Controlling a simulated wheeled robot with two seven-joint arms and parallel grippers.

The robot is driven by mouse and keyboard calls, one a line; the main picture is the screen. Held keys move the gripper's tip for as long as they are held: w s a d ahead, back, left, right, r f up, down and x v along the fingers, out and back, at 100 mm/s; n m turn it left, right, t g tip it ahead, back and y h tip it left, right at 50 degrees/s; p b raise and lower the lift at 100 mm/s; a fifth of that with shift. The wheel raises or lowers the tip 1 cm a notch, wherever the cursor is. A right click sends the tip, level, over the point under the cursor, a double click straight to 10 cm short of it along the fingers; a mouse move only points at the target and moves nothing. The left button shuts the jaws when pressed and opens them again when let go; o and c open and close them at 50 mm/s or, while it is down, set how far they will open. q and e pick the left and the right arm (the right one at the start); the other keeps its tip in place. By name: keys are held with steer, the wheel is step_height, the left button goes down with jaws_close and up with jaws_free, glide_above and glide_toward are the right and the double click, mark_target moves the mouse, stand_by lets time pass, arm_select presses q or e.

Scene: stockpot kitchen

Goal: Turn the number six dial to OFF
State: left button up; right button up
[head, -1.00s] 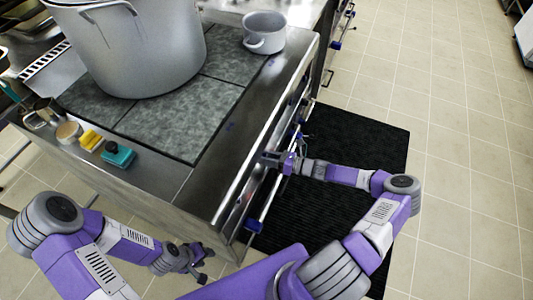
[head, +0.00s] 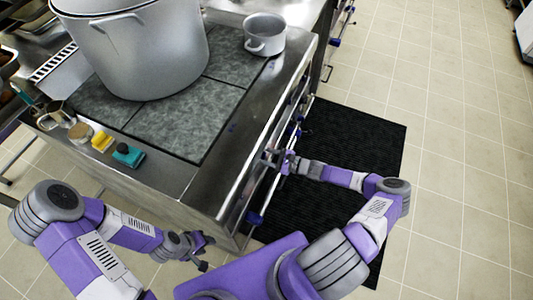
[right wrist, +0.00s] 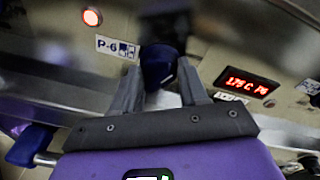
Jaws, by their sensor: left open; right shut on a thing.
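The number six dial (right wrist: 158,66) is a dark blue knob on the stove's front panel, beside a white P-6 label (right wrist: 117,46) in the right wrist view. My right gripper (right wrist: 160,85) is shut on it, with one finger on either side. Part of the dial is hidden by the gripper and dark shadow, so its setting cannot be read. In the head view my right gripper (head: 278,160) is at the stove front, where the dial is too small to make out. My left gripper (head: 207,252) is open and empty, low near the stove's corner.
A red lamp (right wrist: 92,17) and a red-lit display (right wrist: 247,86) sit on the panel. A large stockpot (head: 145,50) and small pot (head: 264,34) stand on the stove top (head: 215,190). A front rail (head: 262,195) runs along the stove. A black mat (head: 340,140) lies on open floor.

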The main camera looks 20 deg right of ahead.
steer(key=shift+n+t+h+p, duration=0.4)
steer(key=shift+n+p, duration=0.3)
steer(key=shift+n, duration=1.8)
steer(key=o, duration=1)
steer(key=shift+o, duration=0.2)
steer(key=shift+s, duration=0.1)
steer(key=p+v, duration=0.1)
steer(key=v, duration=0.6)
steer(key=shift+s+d, duration=0.15)
steer(key=shift+s, duration=0.05)
